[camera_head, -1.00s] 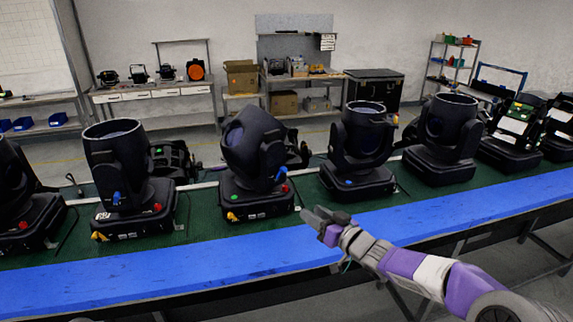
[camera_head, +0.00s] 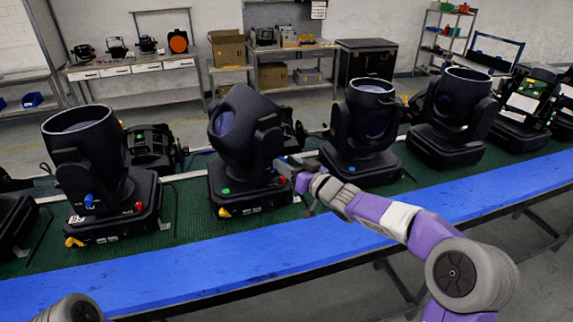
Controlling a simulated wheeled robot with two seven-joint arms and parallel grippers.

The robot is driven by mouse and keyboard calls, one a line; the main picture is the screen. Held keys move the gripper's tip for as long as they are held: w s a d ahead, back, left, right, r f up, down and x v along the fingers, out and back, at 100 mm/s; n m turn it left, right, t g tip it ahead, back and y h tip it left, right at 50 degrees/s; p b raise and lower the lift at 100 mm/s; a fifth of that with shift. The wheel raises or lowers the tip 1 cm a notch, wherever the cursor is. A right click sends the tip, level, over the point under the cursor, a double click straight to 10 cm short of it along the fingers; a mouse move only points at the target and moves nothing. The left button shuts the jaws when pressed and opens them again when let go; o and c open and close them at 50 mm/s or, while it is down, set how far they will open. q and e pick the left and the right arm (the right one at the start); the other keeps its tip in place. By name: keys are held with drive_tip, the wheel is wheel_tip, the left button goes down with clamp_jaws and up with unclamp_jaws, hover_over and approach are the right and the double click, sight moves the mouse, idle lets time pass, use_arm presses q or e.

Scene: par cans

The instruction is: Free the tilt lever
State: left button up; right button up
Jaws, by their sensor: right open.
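The middle moving-head lamp (camera_head: 236,130) stands on the green bench mat with its head tilted to one side. Its base shows a green dot (camera_head: 226,191), a yellow part (camera_head: 224,212) and a red knob (camera_head: 282,179). My right gripper (camera_head: 284,167) is open at the lower right side of this lamp, close to its yoke. The blue lever on that side is hidden by the gripper, and I cannot tell whether the fingers touch it. The lamp at left (camera_head: 85,155) has a blue lever (camera_head: 89,201) in plain view. My left gripper is out of view.
More lamps stand to the right, among them an upright one (camera_head: 365,125) close beside my right gripper and another (camera_head: 452,115). A blue strip (camera_head: 180,262) along the bench front is clear. Cables lie between the lamps. Shelves and a black case (camera_head: 365,62) stand behind.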

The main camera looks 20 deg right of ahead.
sight(270, 162)
drive_tip(key=shift+w+a, duration=0.15)
drive_tip(key=shift+w, duration=0.1)
clamp_jaws()
drive_tip(key=shift+a+r+n, duration=0.1)
drive_tip(key=shift+n, duration=0.3)
drive_tip(key=n+b, duration=0.2)
drive_tip(key=n, duration=0.1)
drive_tip(key=s+a+n+b, duration=0.1)
drive_tip(key=n+b, duration=0.1)
drive_tip(key=n, duration=0.2)
drive_tip(key=a+n+b, duration=0.1)
drive_tip(key=n+b, duration=0.1)
drive_tip(key=n, duration=0.2)
drive_tip(key=shift+s+a, duration=0.2)
drive_tip(key=shift+a, duration=0.05)
idle(0.3)
